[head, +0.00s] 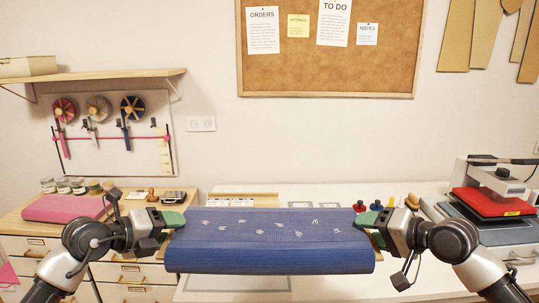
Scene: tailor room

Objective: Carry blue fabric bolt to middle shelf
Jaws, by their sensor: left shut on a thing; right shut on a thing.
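The blue fabric bolt (270,241) is a long, flat roll with small pale marks on its upper face. It lies level across the middle of the head view, in front of the white table. My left gripper (172,219) is shut on its left end. My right gripper (369,220) is shut on its right end. The bolt hides part of the table behind it. A wooden wall shelf (110,74) is at upper left; I cannot tell whether it is the middle shelf.
The white table (330,290) spans the middle and right. A heat press (495,200) stands at right. A wooden drawer cabinet (125,272) with a pink folded cloth (65,208) and jars is at left. Small colored pieces (377,205) stand behind the bolt's right end.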

